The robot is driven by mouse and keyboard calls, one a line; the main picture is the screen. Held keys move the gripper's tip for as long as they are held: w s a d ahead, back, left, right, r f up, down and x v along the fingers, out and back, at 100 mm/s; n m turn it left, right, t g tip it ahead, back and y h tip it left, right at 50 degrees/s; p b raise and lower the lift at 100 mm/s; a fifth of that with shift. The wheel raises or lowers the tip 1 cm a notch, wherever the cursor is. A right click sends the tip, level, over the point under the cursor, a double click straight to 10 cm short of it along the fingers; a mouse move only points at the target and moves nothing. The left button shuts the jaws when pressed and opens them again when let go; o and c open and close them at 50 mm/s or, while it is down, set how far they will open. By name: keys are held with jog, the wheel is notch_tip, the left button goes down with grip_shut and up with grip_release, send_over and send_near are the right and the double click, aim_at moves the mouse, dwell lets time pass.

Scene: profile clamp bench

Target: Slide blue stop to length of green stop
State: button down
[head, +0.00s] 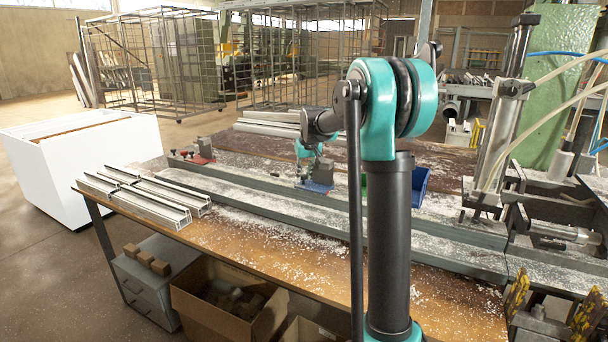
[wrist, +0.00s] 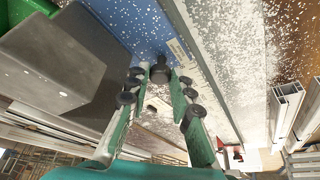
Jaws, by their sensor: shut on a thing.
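The blue stop (head: 318,187) sits on the long grey rail in the middle of the bench. Its blue plate (wrist: 135,25) fills the top of the wrist view, with a dark knob (wrist: 160,72) standing on it. My gripper (wrist: 161,80) is shut on this knob, one finger on each side; in the head view my gripper (head: 310,168) is directly above the blue stop. A green piece (head: 364,188) shows just beside my arm, mostly hidden. Green also shows in the wrist view's top left corner (wrist: 28,12); I cannot tell whether either is the green stop.
A red clamp (head: 200,157) stands at the rail's far left end. Aluminium profiles (head: 145,195) lie on the bench's front left. A blue bin (head: 419,181) stands right of my arm. A large grey block (wrist: 70,60) is close left of my fingers. White chips cover the rail.

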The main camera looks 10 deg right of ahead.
jog(key=s+d, duration=0.3)
jog(key=d, duration=0.1)
jog(key=s+d, duration=0.3)
jog(key=d, duration=0.1)
jog(key=s+d, duration=0.2)
jog(key=d, duration=0.2)
jog(key=shift+s+d, duration=0.1)
jog(key=shift+s, duration=0.3)
jog(key=c, duration=1.6)
grip_release()
jog(key=v, duration=1.2)
jog(key=shift+s, duration=0.15)
